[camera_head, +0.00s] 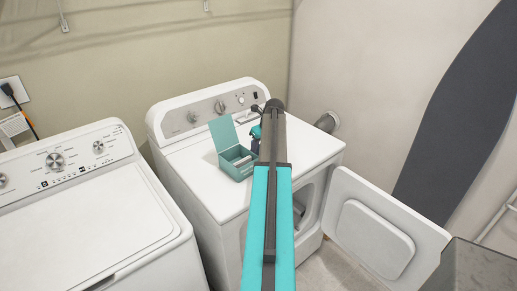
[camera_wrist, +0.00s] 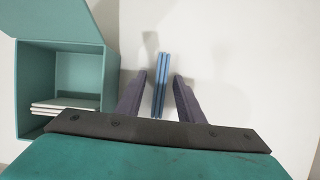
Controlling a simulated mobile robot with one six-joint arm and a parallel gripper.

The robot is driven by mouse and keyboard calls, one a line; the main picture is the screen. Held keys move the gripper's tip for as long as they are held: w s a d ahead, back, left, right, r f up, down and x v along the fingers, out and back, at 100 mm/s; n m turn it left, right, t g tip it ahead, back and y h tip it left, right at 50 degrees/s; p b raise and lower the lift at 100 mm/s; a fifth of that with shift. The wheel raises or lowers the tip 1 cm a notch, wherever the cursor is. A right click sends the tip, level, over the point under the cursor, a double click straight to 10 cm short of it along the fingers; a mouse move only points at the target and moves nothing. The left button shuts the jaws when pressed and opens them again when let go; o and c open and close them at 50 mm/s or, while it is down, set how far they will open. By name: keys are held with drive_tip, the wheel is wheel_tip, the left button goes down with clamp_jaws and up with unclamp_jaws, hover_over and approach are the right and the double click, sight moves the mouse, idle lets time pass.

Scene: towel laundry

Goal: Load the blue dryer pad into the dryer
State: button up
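The blue dryer pad (camera_wrist: 162,85) shows in the wrist view as narrow, parallel blue strips over the white dryer top. My gripper (camera_wrist: 160,78) is open, with one dark finger on each side of the pad. Small gaps show between the fingers and the pad. In the head view my gripper (camera_head: 256,143) is low over the dryer top, beside the teal box, and my arm hides the pad. The white dryer (camera_head: 200,172) has its front door (camera_head: 385,235) swung open to the right. My arm partly covers the dryer opening (camera_head: 309,195).
An open teal box (camera_head: 236,162) stands on the dryer top, left of my gripper. It holds several white pads (camera_wrist: 66,106) in the wrist view. A white washer (camera_head: 90,225) stands left of the dryer. A grey surface (camera_head: 475,268) is at lower right.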

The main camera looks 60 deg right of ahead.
drive_tip(key=shift+w+f, duration=0.15)
drive_tip(key=shift+f, duration=0.2)
idle(0.3)
clamp_jaws()
